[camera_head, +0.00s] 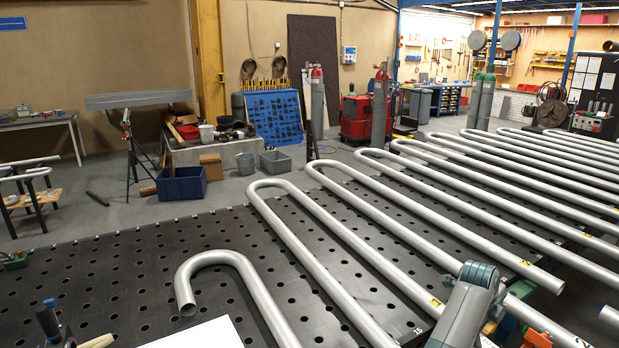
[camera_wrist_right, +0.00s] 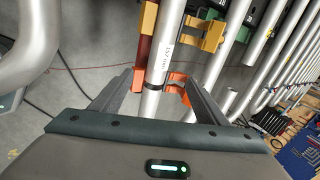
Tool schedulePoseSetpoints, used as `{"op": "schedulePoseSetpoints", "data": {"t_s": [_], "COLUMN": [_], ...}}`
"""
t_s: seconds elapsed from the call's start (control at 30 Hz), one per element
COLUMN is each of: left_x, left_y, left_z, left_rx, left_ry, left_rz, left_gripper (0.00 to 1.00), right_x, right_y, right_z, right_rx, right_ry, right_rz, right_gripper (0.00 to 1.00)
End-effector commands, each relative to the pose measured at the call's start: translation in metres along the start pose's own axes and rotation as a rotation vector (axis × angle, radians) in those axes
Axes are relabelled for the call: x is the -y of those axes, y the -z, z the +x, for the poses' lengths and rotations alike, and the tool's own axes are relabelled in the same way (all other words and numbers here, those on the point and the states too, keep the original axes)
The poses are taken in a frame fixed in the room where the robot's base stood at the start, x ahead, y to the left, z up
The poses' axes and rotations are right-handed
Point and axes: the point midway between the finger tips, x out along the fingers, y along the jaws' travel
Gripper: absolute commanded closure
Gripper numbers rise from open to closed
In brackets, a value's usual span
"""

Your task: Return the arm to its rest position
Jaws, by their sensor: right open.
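My right gripper (camera_wrist_right: 160,78) is open in the right wrist view, with one dark finger on each side of a straight steel tube (camera_wrist_right: 155,60) that carries small printed lettering. I cannot tell whether the tube lies between the fingers or beyond them. An orange clamp (camera_wrist_right: 178,88) sits by the tube near the right fingertip. In the head view my right arm (camera_head: 468,312) shows at the bottom right, over the bent tubes; its fingers cannot be made out there. My left arm and gripper are not in view.
Serpentine steel tubes (camera_head: 325,262) with U-bends lie in rows across the perforated dark table (camera_head: 110,285). The table's left part is mostly clear. A yellow bracket (camera_wrist_right: 205,33) stands near the fingers. A white sheet (camera_head: 200,335) and a hammer-like tool (camera_head: 48,322) lie at the near edge.

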Motion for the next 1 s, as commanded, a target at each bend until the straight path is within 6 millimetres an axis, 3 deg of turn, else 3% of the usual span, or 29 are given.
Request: {"op": "schedulePoseSetpoints", "data": {"t_s": [0.27,0.57,0.77,1.0], "left_x": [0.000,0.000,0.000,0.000], "left_y": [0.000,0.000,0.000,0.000], "left_z": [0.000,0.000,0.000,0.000], "left_rx": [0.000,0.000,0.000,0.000], "left_ry": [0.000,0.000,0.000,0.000], "left_rz": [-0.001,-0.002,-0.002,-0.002], "left_gripper": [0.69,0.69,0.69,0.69], "right_x": [-0.031,-0.094,-0.156,-0.252], "right_y": [0.055,0.097,0.117,0.143], "right_z": [0.023,0.028,0.021,0.000], "right_rx": [-0.037,-0.037,0.000,0.107], "right_ry": [0.076,0.152,0.186,0.219], "right_rz": [-0.351,-0.901,-1.305,-1.806], "right_gripper": [0.32,0.32,0.32,0.32]}}
